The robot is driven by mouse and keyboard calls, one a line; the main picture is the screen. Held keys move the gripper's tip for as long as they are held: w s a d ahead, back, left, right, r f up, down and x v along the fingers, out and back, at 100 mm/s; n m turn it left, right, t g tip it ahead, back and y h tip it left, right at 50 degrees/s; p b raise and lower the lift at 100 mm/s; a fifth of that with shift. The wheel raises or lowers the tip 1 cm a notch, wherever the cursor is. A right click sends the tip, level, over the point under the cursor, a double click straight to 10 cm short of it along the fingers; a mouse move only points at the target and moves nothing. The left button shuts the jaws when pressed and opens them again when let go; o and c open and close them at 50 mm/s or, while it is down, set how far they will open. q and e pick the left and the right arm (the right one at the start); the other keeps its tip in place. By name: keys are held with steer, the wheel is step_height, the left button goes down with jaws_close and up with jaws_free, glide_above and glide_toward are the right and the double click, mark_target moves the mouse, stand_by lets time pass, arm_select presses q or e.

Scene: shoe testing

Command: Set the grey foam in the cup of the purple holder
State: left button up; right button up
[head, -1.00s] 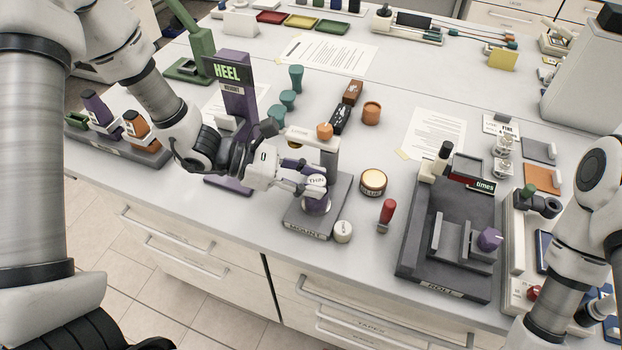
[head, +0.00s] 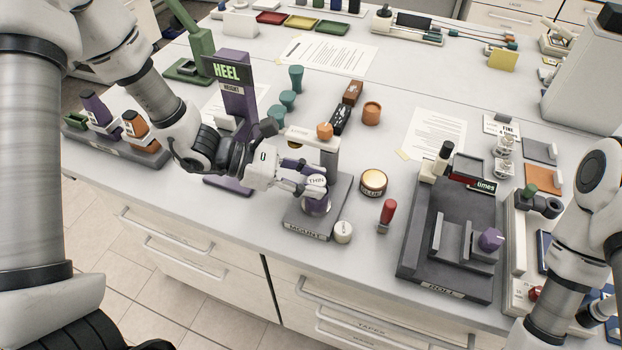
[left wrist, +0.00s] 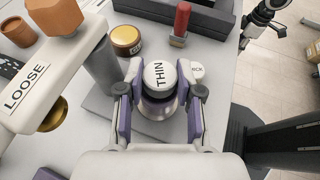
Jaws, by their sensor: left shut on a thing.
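A light grey round puck marked THIN (head: 316,180), which looks like the foam, sits at the top of the purple holder (head: 316,207) on the grey MOUNT base (head: 340,190). My left gripper (head: 314,184) is shut on this puck from the left. In the left wrist view the puck (left wrist: 160,76) lies between the two purple-padded fingers (left wrist: 162,92), with the purple holder (left wrist: 158,108) directly below it. The puck hides the cup, so I cannot tell whether it rests inside or just above.
A post with a white arm marked LOOSE (left wrist: 32,88) and an orange knob (head: 324,131) stands close behind the holder. A second pale puck (head: 343,231), a gold-lidded jar (head: 373,182) and a red-handled tool (head: 386,213) are nearby. The grey ROLL fixture (head: 415,258) stands to the right.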

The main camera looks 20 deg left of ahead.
steer(key=shift+f, duration=0.1)
stand_by(0.3)
steer(key=shift+f, duration=0.15)
steer(key=shift+f+b, duration=0.45)
steer(key=shift+b, duration=0.25)
stand_by(0.9)
steer(key=shift+f+b, duration=0.3)
steer(key=shift+f, duration=0.05)
steer(key=shift+r, duration=0.25)
stand_by(0.5)
